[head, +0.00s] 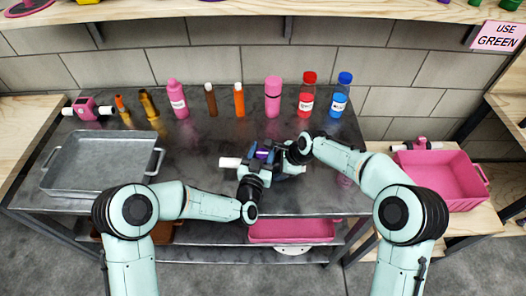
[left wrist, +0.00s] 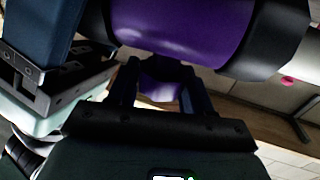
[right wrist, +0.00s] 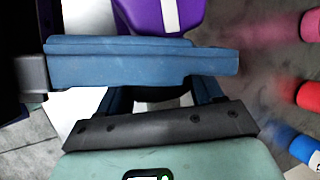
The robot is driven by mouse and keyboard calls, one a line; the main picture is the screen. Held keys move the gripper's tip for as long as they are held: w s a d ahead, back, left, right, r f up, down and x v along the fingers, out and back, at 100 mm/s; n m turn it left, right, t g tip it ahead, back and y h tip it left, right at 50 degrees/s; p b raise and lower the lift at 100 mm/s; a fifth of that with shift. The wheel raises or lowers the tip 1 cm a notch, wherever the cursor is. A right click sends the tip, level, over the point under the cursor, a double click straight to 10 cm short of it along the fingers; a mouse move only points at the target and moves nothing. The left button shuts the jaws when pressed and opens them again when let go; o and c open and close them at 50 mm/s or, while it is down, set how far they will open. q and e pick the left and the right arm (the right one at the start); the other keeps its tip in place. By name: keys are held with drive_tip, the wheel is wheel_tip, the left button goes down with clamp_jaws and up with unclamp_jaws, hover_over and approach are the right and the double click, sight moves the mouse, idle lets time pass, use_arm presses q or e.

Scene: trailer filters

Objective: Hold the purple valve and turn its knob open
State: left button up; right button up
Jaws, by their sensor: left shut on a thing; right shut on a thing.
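The purple valve (head: 263,155) is held between my two grippers above the front middle of the metal table. A white pipe end (head: 230,162) sticks out to its left. My left gripper (head: 258,168) is shut on the valve; a small purple part (left wrist: 160,88) shows between its fingers, below a larger purple body (left wrist: 190,30) with dark bands. My right gripper (head: 290,154) is shut on the valve from the right. In the right wrist view, a purple part with a white stripe (right wrist: 160,14) shows past a blue finger. The part inside the right jaws is hidden.
Several bottles stand along the table's back, including a red one (head: 307,95) and a blue one (head: 340,95). A grey metal tray (head: 52,172) is at left, a pink valve (head: 87,108) behind it. A pink crate (head: 445,160) stands at right.

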idle(0.3)
use_arm(q)
drive_tip(key=o, duration=0.7)
drive_tip(key=v, duration=1.2)
drive_tip(key=shift+s, duration=0.1)
use_arm(e)
drive_tip(key=o, duration=1.4)
drive_tip(key=shift+c, duration=0.2)
